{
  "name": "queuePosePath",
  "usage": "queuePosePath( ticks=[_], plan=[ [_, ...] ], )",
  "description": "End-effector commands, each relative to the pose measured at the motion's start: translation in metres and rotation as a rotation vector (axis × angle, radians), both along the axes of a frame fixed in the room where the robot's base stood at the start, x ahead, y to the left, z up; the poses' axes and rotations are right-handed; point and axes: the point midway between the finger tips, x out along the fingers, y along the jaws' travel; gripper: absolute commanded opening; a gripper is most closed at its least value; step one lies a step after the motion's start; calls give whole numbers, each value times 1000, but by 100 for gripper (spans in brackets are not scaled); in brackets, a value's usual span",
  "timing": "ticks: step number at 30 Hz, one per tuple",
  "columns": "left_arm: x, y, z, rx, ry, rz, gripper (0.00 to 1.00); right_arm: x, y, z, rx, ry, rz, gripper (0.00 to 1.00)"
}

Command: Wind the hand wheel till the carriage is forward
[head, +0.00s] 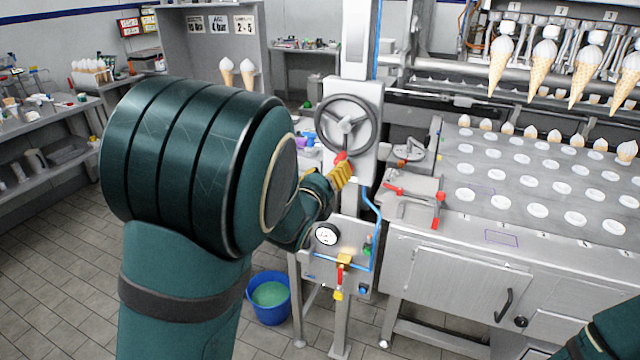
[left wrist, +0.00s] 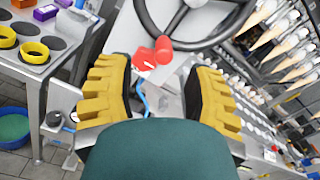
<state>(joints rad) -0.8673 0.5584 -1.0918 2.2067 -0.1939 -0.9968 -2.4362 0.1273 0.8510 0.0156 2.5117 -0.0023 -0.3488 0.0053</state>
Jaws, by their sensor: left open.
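The hand wheel (head: 346,125) is a dark ring with spokes on a pale upright post. Its red handle (head: 341,157) is at the bottom of the rim. In the left wrist view the red handle (left wrist: 153,52) stands just beyond the gap between the fingers. My left gripper (head: 343,174) is just below the handle, its yellow fingers spread; they show wide apart in the left wrist view (left wrist: 160,95), with nothing between them. The carriage cannot be told for certain; ice cream cones (head: 545,62) hang in a row at the upper right. My right gripper is out of view.
A steel table (head: 470,215) with round white spots and small cones is at right. A red-handled clamp (head: 412,197) sits at its near left corner. A gauge panel (head: 335,262) is below the wheel. A blue bucket (head: 269,298) stands on the floor.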

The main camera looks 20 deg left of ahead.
Motion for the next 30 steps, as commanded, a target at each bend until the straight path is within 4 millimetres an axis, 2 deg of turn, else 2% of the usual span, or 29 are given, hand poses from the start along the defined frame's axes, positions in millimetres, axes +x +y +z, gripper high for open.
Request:
queuePosePath(
  ticks=[3, 10, 26, 30],
  plan=[
    [-24, 0, 1, -4, 0, -1, 52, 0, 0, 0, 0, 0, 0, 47],
    [-50, 2, 0, -1, 0, 0, 52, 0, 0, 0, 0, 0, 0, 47],
    [-55, 2, 0, 0, 1, 2, 52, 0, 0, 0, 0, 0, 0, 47],
    [-54, 1, -11, -47, 31, 5, 52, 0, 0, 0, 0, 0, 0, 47]
  ],
)
